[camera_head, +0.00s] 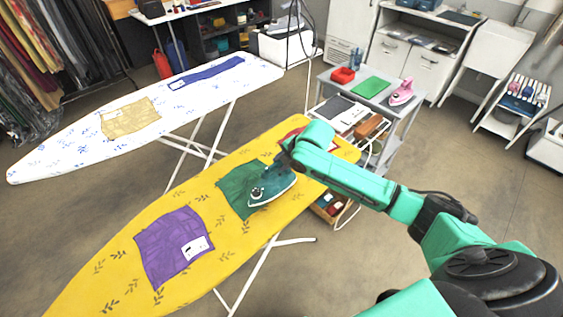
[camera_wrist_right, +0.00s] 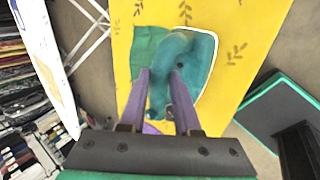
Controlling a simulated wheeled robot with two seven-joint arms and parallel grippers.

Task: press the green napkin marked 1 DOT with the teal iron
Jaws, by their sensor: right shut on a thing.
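The teal iron (camera_head: 270,188) sits over the green napkin (camera_head: 232,181) on the yellow ironing board (camera_head: 122,259). Its sole looks flat on or very near the cloth; I cannot tell which. My right gripper (camera_head: 285,160) is shut on the iron's handle; its fingers (camera_wrist_right: 171,88) close on the iron (camera_wrist_right: 188,62) in the right wrist view. Part of the green napkin (camera_wrist_right: 146,45) shows beside the iron there. The napkin's dot mark is not readable, with the iron and arm covering part of the cloth. My left gripper is out of view.
A purple napkin (camera_head: 176,240) with a white label lies nearer on the yellow board. A white patterned board (camera_head: 75,146) behind holds a tan cloth (camera_head: 130,118) and a blue strip (camera_head: 207,73). A grey trolley (camera_head: 392,112) with a pink iron (camera_head: 402,92) stands behind right.

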